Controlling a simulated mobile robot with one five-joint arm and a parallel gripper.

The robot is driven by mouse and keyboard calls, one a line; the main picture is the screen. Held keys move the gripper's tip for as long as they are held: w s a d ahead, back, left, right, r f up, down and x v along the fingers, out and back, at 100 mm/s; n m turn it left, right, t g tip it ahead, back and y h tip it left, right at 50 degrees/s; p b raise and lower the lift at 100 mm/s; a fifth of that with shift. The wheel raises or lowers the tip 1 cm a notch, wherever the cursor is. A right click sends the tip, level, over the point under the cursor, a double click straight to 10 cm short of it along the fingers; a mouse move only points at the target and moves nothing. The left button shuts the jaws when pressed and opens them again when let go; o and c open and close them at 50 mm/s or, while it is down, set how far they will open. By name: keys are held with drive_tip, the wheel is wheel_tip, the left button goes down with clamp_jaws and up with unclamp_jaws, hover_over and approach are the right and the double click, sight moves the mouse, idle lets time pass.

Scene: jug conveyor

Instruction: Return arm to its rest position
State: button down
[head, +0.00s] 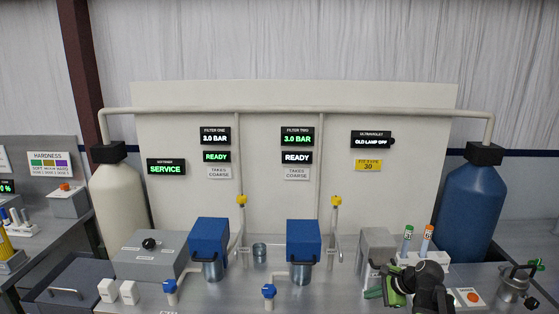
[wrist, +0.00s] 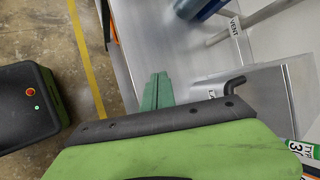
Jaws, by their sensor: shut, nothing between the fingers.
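My arm (head: 430,285) is folded low at the front right of the bench in the head view, black with a green wrist part. My gripper (wrist: 160,76) shows in the wrist view as two dark green fingers pressed together with nothing between them. The fingertips are over the metal bench top, beside a grey box with a black handle (wrist: 236,82). In the head view my gripper (head: 372,293) points left, in front of the grey box (head: 378,246), and is partly hidden by the wrist.
Two blue-topped filter housings (head: 210,238) (head: 303,240) stand mid-bench. Capped tubes (head: 427,238) stand in a white holder behind my arm. A metal jug (head: 515,283) and red button box (head: 468,298) are to its right.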

drive_tip(key=s+a+f+n+g, duration=0.2)
drive_tip(key=a+n, duration=0.3)
drive_tip(key=a, duration=0.8)
drive_tip(key=s+a+f+n+g+h, duration=0.3)
drive_tip(key=s+a+n, duration=0.2)
drive_tip(key=a+n, duration=0.25)
drive_tip(key=s+d+n+g+h, duration=0.1)
drive_tip(key=s+d+n, duration=0.2)
drive_tip(key=d+n, duration=0.2)
drive_tip(key=shift+s+f+n+h, duration=0.15)
drive_tip(key=shift+s+n+h, duration=0.2)
drive_tip(key=shift+n+h, duration=0.1)
drive_tip(key=shift+d, duration=0.1)
